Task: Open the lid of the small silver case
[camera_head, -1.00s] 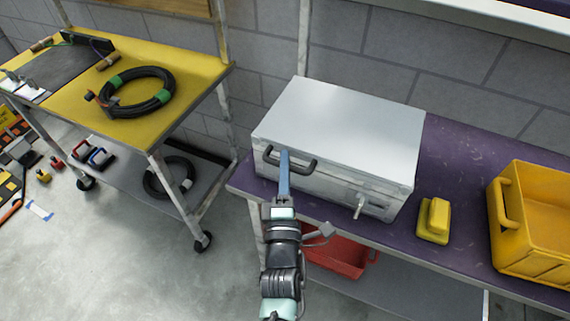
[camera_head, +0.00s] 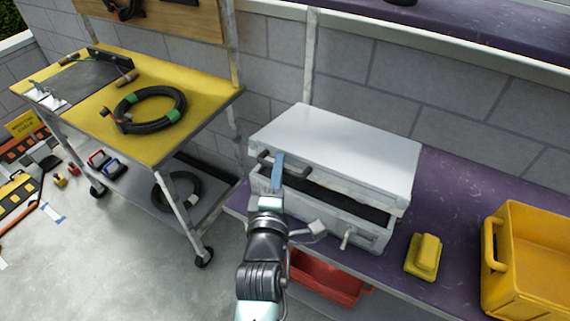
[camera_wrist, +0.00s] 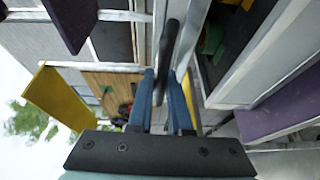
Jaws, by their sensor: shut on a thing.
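The small silver case (camera_head: 330,215) stands on the purple bench top. Its lid (camera_head: 345,150) is raised a little at the front, and a dark gap shows between lid and body. My gripper (camera_head: 279,165) is at the left front of the lid, shut on the dark lid handle (camera_head: 300,172). In the wrist view the blue fingers (camera_wrist: 166,85) stand on either side of the dark handle (camera_wrist: 168,50). Through the gap in the wrist view, green and yellow things show inside the case. A latch (camera_head: 346,240) hangs on the case's front.
A yellow block (camera_head: 424,256) and a yellow bin (camera_head: 540,225) stand right of the case on the purple bench (camera_head: 455,200). A red bin (camera_head: 330,280) sits below. A yellow cart (camera_head: 200,85) with a coiled cable stands at left. A grey block wall is behind.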

